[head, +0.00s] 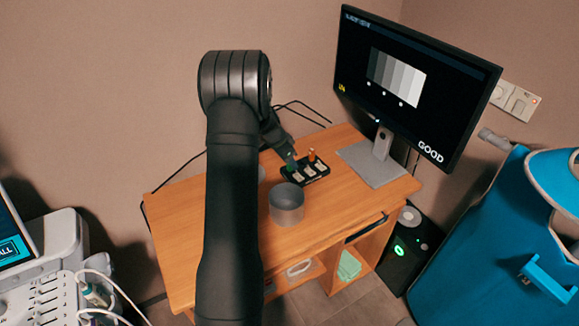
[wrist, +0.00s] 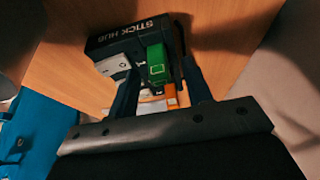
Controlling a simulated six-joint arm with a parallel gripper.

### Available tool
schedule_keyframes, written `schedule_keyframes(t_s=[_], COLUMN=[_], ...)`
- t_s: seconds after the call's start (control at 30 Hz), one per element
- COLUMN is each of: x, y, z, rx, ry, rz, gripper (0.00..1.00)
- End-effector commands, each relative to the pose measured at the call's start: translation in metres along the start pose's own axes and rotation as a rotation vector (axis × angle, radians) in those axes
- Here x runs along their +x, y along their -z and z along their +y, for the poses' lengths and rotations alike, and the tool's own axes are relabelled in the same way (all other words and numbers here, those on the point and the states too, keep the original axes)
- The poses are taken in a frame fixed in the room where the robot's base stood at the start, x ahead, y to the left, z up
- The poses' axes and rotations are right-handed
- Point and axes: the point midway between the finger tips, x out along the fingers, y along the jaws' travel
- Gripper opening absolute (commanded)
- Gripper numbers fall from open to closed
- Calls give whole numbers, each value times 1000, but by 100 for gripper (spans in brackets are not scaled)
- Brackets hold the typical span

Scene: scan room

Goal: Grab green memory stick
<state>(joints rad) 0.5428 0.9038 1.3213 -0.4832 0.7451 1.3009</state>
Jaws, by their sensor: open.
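The green memory stick (wrist: 157,66) stands in the black stick hub (wrist: 103,46) in the wrist view. My gripper (wrist: 160,78) is open, with one dark finger on each side of the green stick. I cannot tell whether either finger touches it. In the head view my gripper (head: 288,158) is low over the left part of the hub (head: 313,177), and the green stick (head: 291,168) shows only as a small patch beside it. An orange stick (head: 311,155) stands in the hub, and pale sticks sit near it.
A grey cylindrical container (head: 287,204) stands on the wooden desk (head: 345,205) in front of the hub. A monitor (head: 415,85) on a grey stand is at the back right. The desk is clear at the front left. A blue bag-like object (head: 490,240) is at the right.

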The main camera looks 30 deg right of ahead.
Motion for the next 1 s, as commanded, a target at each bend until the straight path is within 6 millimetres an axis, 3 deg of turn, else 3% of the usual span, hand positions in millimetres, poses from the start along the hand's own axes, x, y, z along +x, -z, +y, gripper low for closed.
schedule_keyframes(t_s=[0.1, 0.3, 0.53, 1.0], x=[11, 11, 11, 0], y=[0, 0, 0, 4], z=[0, 0, 0, 0], rx=[-1, -1, -1, 1], ry=[0, 1, 1, 2], rz=[0, 0, 0, 1], gripper=[45, 45, 0, 0])
